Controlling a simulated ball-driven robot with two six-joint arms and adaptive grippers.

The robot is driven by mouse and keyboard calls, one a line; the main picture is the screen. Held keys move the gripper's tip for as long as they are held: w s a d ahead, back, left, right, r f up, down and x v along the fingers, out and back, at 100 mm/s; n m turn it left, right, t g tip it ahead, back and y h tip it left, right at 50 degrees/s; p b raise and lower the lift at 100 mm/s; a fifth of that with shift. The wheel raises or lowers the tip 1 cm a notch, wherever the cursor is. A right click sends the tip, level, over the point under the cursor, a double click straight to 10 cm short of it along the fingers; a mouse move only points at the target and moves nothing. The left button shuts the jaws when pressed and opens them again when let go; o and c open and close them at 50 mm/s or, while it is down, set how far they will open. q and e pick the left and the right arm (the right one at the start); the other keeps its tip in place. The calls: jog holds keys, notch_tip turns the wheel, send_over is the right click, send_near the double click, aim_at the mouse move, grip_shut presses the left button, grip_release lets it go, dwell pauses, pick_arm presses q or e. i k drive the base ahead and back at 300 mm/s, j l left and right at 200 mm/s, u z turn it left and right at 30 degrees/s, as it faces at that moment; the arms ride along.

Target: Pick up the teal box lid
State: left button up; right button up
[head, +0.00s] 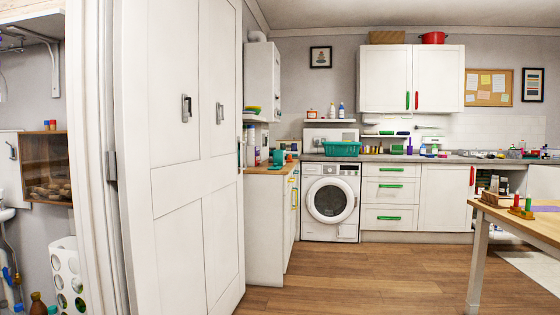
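I cannot make out the teal box lid for certain. A teal basket (342,149) stands on the worktop above the white front-loading machine. A small teal item (279,157) stands on the left counter, too small to tell what it is. Neither of my grippers is in view.
A tall white door (180,180) fills the left foreground and hides part of the room. The white machine (331,201) stands beside white drawers (390,190). The wooden table (530,226) stands at the right. The wooden floor (370,275) between is clear.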

aim_at(275, 166)
jog(key=i+l, duration=0.15)
jog(key=i, duration=0.4)
jog(key=i+l, duration=0.2)
jog(key=i, duration=0.3)
jog(key=i+l, duration=0.15)
jog(key=i, duration=0.4)
jog(key=i+l, duration=0.2)
jog(key=i, duration=0.35)
jog(key=i+l, duration=0.15)
jog(key=i, duration=0.35)
jog(key=i+u, duration=0.25)
jog(key=u, duration=0.2)
jog(key=i+l+u, duration=0.1)
jog(key=u, duration=0.3)
jog(key=i, duration=0.1)
